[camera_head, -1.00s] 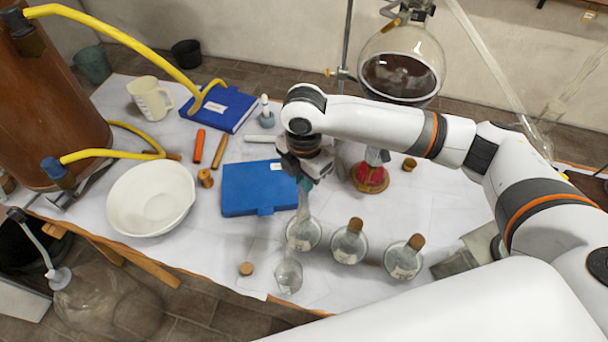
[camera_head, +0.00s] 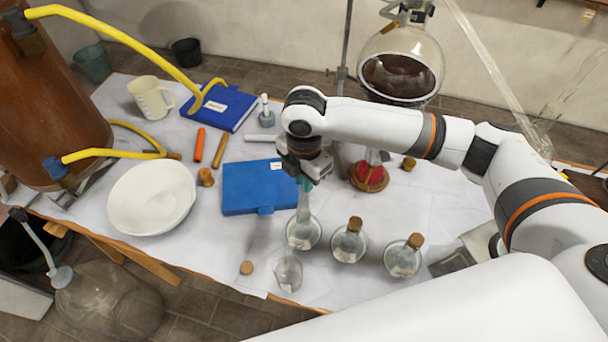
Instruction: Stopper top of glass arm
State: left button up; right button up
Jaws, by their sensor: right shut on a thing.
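My right gripper (camera_head: 305,177) is over the middle of the table, pointing down, and is shut on a small teal thing (camera_head: 305,185). Its exact shape is mostly hidden by the fingers. Directly below is a clear round flask (camera_head: 302,232) with a narrow upright neck. The neck's top is close under the teal thing; I cannot tell whether they touch. I cannot tell which glass part is the glass arm. My left gripper is not in view.
A blue book (camera_head: 250,188) and a white bowl (camera_head: 151,198) lie to the left. A clear small vessel (camera_head: 288,273) and a loose cork (camera_head: 246,267) are near the front edge. A large round flask (camera_head: 400,65) hangs at the back.

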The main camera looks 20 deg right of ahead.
jog(key=shift+f+p, duration=0.25)
jog(key=shift+p, duration=0.15)
dwell(0.8)
jog(key=o, duration=1.4)
jog(key=shift+c, duration=0.2)
jog(key=shift+r, duration=0.15)
notch_tip(320, 180, up, 5)
jog(key=p, duration=0.5)
jog(key=shift+p, duration=0.3)
jog(key=shift+r, duration=0.9)
jog(key=shift+f, duration=0.1)
